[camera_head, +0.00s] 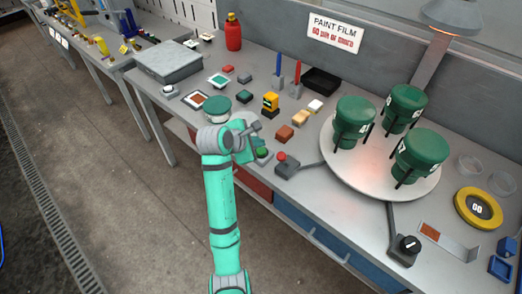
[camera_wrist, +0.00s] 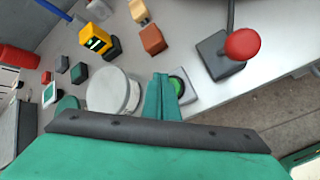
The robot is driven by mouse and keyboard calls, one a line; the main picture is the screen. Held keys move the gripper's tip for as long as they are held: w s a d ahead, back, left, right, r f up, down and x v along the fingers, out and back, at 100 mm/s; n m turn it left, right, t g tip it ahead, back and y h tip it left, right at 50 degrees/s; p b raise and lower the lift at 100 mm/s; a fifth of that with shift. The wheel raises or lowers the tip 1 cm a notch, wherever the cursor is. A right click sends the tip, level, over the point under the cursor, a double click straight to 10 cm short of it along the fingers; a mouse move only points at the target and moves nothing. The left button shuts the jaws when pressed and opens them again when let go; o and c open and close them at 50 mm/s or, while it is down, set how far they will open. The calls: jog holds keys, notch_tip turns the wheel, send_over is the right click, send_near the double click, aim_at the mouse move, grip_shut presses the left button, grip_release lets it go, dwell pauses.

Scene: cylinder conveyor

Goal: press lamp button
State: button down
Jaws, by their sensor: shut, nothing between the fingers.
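A small green button (camera_head: 262,152) sits near the table's front edge. In the wrist view the green button (camera_wrist: 177,84) lies just beside and partly behind my gripper (camera_wrist: 162,80). In the head view my gripper (camera_head: 250,152) is just left of it; the fingers are shut and empty. I cannot tell whether they touch it. A lit lamp (camera_head: 452,16) hangs over the turntable. Which button belongs to the lamp is not marked.
A round turntable (camera_head: 326,166) holds three green canisters. A black knob box (camera_head: 404,249) stands at the table's front right. Wooden blocks (camera_head: 285,134) and a yellow device (camera_head: 270,103) stand behind the buttons. A grey-white cylinder (camera_wrist: 112,92) is close left of my fingers.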

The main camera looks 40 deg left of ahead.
aim_at(259, 152)
jog(key=shift+r, duration=2.15)
